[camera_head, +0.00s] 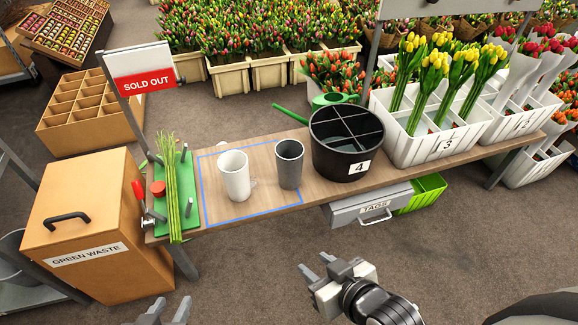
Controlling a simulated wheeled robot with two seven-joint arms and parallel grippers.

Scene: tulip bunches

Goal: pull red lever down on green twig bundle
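A green twig bundle (171,187) lies lengthwise over a green fixture (188,182) at the left end of the wooden table. A red lever (138,190) stands up at the fixture's left side, above a small metal piece. A round red knob (158,188) sits on the fixture beside the twigs. My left gripper (170,304) is at the bottom edge, low in front of the table, its fingertips apart and empty. My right gripper (315,264) is open and empty in front of the table, well away from the lever.
A white cup (234,175) and a grey cup (289,164) stand in a blue outline on the table (256,160). A black bucket (340,165) marked 4 is to their right.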

